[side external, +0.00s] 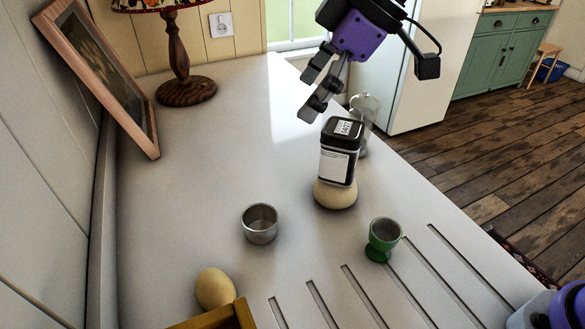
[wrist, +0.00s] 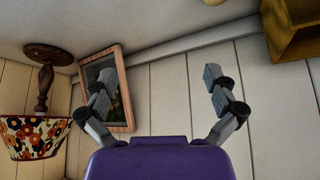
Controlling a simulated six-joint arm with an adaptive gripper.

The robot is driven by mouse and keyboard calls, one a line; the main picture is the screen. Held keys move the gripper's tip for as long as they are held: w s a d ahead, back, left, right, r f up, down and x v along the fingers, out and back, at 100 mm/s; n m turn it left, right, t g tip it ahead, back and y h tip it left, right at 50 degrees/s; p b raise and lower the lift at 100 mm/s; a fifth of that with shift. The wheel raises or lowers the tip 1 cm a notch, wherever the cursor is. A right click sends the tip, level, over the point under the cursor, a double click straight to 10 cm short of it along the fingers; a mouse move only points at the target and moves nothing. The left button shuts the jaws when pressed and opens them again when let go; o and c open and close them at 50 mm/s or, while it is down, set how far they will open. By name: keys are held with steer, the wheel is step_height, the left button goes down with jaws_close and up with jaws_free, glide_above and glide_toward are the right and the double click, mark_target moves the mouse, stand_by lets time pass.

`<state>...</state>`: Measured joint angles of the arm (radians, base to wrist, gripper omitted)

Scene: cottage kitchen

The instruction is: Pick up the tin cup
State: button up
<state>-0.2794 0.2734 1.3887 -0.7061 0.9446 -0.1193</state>
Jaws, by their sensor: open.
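The tin cup (side external: 260,224), small, round and silvery grey, stands upright on the pale counter in the side external view. Its open top faces up and it looks empty. My gripper (side external: 314,92) is above the far part of the counter, up and to the right of the cup and well apart from it. Its fingers are spread with nothing between them. In the wrist view my gripper (wrist: 160,88) is also open and empty, facing the panelled wall. The tin cup is not visible in the wrist view.
A dark-lidded jar (side external: 338,152) stands on a round beige base (side external: 335,194), below my gripper. A clear glass item (side external: 365,108) is partly behind it. A green egg cup (side external: 383,240), an egg (side external: 215,289) and a wooden box (side external: 222,317) surround the cup. A lamp (side external: 178,60) and picture frame (side external: 105,75) stand farther back.

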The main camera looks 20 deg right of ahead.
steer(key=a+f+n, duration=0.1)
steer(key=a+f, duration=0.1)
glide_toward(259, 217)
steer(key=shift+s+a+f+g+y, duration=0.15)
steer(key=shift+s+a, duration=0.05)
steer(key=shift+a, duration=0.35)
steer(key=shift+s+a+f+g+y, duration=0.15)
steer(key=shift+s+a, duration=0.05)
steer(key=shift+a, duration=0.3)
steer(key=x, duration=0.6)
steer(key=shift+s, duration=0.1)
steer(key=c, duration=1)
